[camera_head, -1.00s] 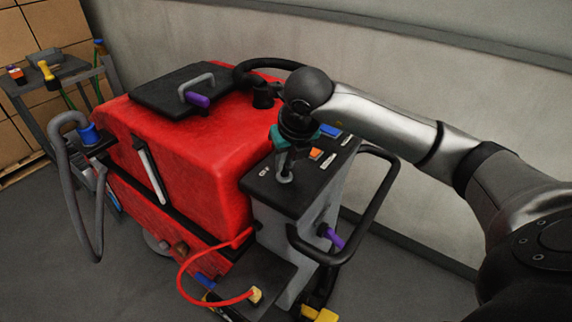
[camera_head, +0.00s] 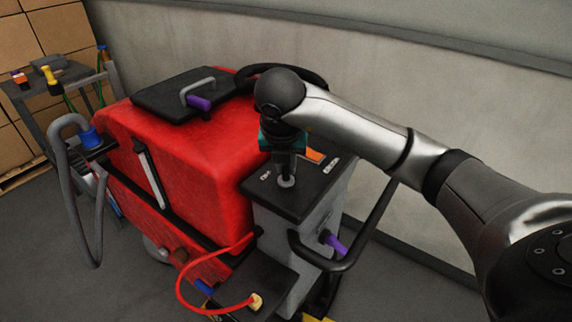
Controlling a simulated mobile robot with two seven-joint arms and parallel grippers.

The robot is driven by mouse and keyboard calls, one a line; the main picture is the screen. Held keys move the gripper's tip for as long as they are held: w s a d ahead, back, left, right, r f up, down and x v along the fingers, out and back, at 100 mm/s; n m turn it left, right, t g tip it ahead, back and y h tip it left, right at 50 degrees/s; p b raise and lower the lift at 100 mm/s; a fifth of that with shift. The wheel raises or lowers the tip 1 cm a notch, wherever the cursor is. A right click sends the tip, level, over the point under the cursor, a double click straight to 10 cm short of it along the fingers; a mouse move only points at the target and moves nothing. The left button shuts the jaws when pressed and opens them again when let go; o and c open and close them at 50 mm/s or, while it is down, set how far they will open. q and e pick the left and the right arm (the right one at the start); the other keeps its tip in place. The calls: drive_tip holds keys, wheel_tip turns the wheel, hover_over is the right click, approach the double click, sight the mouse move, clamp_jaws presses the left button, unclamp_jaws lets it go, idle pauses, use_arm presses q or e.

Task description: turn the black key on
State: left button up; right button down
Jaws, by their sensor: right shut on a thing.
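The red scrubber (camera_head: 215,150) has a grey control column with a dark top panel (camera_head: 315,190). My right gripper (camera_head: 287,175) comes down onto this panel from above, nearly upright. It is shut on the black key, in the round pale key switch (camera_head: 287,182) near the middle of the panel. The key itself is hidden by the fingers, so its turn angle cannot be told. My left gripper is not in view.
An orange button (camera_head: 314,156) sits on the panel behind my gripper. A black handlebar (camera_head: 372,222) and a purple grip (camera_head: 334,243) are at the right. A red cable (camera_head: 185,285) hangs in front. A cart (camera_head: 62,85) stands at the left.

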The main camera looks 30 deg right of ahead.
sight(286, 166)
drive_tip(key=c, duration=0.9)
unclamp_jaws()
drive_tip(key=shift+o, duration=0.2)
drive_tip(key=v, duration=0.4)
drive_tip(key=shift+r, duration=0.45)
drive_tip(key=p+v, duration=0.5)
drive_tip(key=v, duration=0.5)
drive_tip(key=shift+s+r, duration=0.15)
drive_tip(key=shift+r, duration=0.05)
drive_tip(key=shift+a, duration=0.15)
